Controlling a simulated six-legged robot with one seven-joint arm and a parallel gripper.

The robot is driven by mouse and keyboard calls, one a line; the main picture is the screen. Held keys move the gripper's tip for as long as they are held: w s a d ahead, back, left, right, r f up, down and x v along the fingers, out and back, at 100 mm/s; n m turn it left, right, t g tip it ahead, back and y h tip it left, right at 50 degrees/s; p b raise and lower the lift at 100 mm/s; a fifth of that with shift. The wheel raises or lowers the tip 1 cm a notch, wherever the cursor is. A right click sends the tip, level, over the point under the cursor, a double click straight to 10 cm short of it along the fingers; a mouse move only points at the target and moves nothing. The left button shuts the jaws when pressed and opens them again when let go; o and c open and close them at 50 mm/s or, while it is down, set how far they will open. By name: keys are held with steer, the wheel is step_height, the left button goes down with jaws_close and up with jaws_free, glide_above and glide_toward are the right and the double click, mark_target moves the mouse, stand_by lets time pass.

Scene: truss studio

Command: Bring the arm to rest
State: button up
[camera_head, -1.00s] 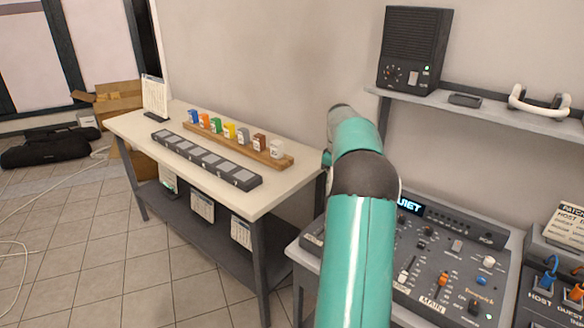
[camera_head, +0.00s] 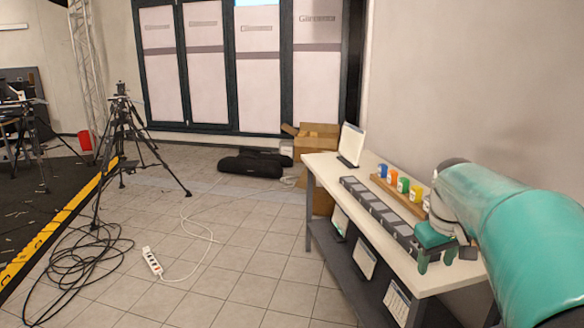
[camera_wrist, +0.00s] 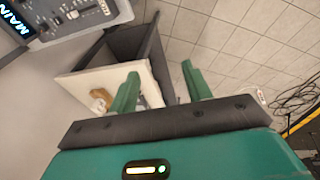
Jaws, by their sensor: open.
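My gripper (camera_head: 436,261) is at the right in the head view, on the end of my teal arm. It appears over the near part of the cream-topped bench (camera_head: 410,268); I cannot tell its height above it. In the wrist view my gripper (camera_wrist: 160,74) shows two green fingers spread apart with nothing between them. The bench top (camera_wrist: 78,84) lies beyond and below the left finger. My arm and gripper hide the right end of the bench.
A dark segmented tray (camera_head: 375,208) and several coloured cups on a wooden rack (camera_head: 400,196) stand on the bench. A control console (camera_wrist: 85,15) is at the wrist view's upper left. A tripod (camera_head: 122,130), loose cables and a power strip (camera_head: 152,262) are left. Tiled floor between is mostly clear.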

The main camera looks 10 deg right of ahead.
steer(key=s+a+f+t, duration=0.1)
steer(key=s+a+f, duration=0.1)
steer(key=s+a, duration=0.6)
steer(key=s+a+f+t+y, duration=0.1)
steer(key=s+a+f+t, duration=0.1)
steer(key=s+a, duration=0.7)
steer(key=a, duration=0.5)
steer(key=shift+s+a+f+m+t+y, duration=0.15)
steer(key=shift+a+f+m+t+y, duration=0.15)
steer(key=shift+a+m, duration=0.1)
steer(key=shift+c, duration=1.4)
steer(key=shift+d, duration=0.1)
